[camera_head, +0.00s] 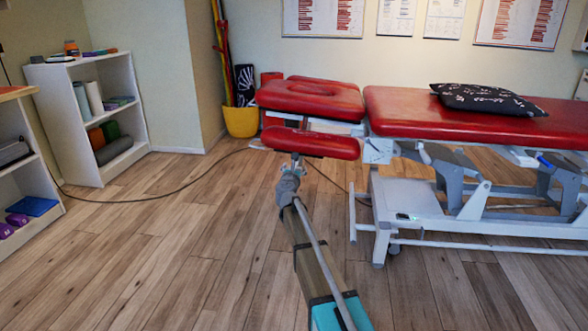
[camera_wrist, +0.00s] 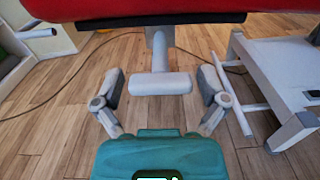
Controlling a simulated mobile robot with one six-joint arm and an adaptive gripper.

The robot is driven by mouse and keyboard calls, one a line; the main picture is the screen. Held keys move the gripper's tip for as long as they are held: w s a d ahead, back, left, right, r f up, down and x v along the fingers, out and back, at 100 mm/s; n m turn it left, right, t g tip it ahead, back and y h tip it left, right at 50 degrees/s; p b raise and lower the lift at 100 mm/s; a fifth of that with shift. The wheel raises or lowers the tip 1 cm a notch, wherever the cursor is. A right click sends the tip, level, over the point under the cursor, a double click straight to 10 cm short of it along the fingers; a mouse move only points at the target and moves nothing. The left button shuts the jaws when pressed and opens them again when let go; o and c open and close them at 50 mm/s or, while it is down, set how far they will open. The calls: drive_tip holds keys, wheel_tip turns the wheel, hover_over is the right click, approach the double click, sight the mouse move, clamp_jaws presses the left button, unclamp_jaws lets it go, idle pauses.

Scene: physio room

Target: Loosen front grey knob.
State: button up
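The front grey knob (camera_wrist: 160,83) is a pale grey T-shaped handle on a short stem. It hangs under the red armrest cushion at the near end of the treatment table, in the middle of the wrist view. My gripper (camera_wrist: 161,90) is open, with one finger on the left of the knob and one on the right. Clear gaps show between the fingers and the knob. I cannot tell whether the fingertips reach as far as the knob. In the head view my gripper (camera_head: 290,178) is just below the red armrest (camera_head: 310,143), and the knob is mostly hidden there.
The red treatment table (camera_head: 400,105) with its white frame (camera_head: 415,225) stands to the right, close to my arm. A patterned pillow (camera_head: 486,99) lies on it. A cable (camera_head: 150,199) crosses the wooden floor. White shelves (camera_head: 70,130) stand at left, a yellow bucket (camera_head: 241,122) behind. The left floor is mostly clear.

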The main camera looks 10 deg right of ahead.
drive_tip(key=shift+a, duration=0.1)
drive_tip(key=c, duration=0.7)
drive_tip(key=shift+n, duration=0.3)
drive_tip(key=n, duration=0.8)
drive_tip(key=shift+a, duration=0.1)
drive_tip(key=n, duration=0.5)
drive_tip(key=shift+w+f, duration=0.1)
drive_tip(key=shift+a+n, duration=0.1)
drive_tip(key=shift+n, duration=2.1)
